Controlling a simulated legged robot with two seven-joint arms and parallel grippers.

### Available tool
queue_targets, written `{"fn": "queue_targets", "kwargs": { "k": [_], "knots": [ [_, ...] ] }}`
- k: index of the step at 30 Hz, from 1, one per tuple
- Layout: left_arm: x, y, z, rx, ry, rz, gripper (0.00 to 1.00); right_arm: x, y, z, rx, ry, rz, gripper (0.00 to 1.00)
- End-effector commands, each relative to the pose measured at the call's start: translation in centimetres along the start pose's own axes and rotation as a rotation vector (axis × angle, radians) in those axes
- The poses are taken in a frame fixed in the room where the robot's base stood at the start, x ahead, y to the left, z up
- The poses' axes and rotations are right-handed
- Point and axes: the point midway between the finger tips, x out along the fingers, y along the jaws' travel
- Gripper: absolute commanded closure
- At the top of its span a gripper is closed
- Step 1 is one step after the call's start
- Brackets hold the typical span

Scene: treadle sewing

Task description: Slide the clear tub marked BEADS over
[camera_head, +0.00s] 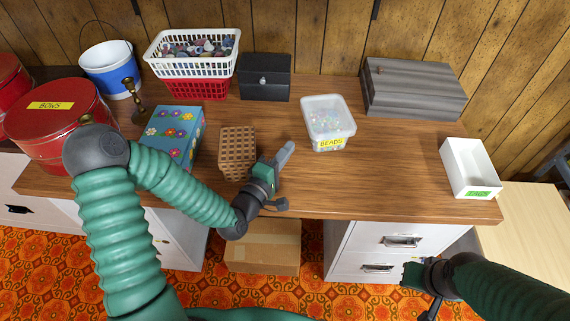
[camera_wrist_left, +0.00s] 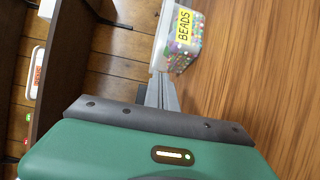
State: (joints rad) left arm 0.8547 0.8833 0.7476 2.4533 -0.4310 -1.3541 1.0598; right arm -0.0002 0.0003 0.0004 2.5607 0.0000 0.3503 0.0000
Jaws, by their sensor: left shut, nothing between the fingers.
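The clear tub marked BEADS (camera_head: 328,121) stands upright on the wooden desk, right of the desk's middle. Its yellow label faces the front and small coloured beads show through the wall. My left gripper (camera_head: 286,153) is shut and empty, low over the desk, just left of and in front of the tub. A small gap shows between its fingertips and the tub. In the left wrist view the shut fingers (camera_wrist_left: 162,92) point at the tub (camera_wrist_left: 178,42); contact is unclear there. My right gripper (camera_head: 418,284) is low in front of the drawers, away from the tub; its fingers are unclear.
A woven basket (camera_head: 237,152) stands close left of my left gripper. A dark box (camera_head: 265,78) and a grey wooden box (camera_head: 414,88) stand behind. A white TAGS bin (camera_head: 468,166) is at the right. The desk (camera_head: 385,160) is clear between tub and bin.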

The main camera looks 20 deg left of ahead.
Motion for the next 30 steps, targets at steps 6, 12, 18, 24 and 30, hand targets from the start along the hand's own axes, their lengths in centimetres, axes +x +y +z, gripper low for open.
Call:
{"fn": "queue_targets", "kwargs": {
  "k": [6,12,18,24,30],
  "knots": [
    [4.0,0.3,0.5,0.006,-0.003,0.002,1.0,0.4,0.0,0.0,0.0,0.002,0.0,0.82],
    [5.3,0.3,0.3,0.002,-0.002,0.0,1.0,0.5,0.0,0.1,0.001,0.001,0.0,0.82],
    [5.3,0.3,0.1,0.002,-0.001,0.0,1.0,0.5,0.0,0.1,0.0,0.001,0.0,0.82],
    [5.6,0.4,1.3,0.002,-0.006,0.0,1.0,0.2,0.0,0.0,0.0,0.001,0.0,0.82],
    [6.0,0.3,2.8,0.004,-0.002,-0.001,1.0,0.0,0.0,0.0,0.001,0.001,0.0,0.82]
  ]
}}
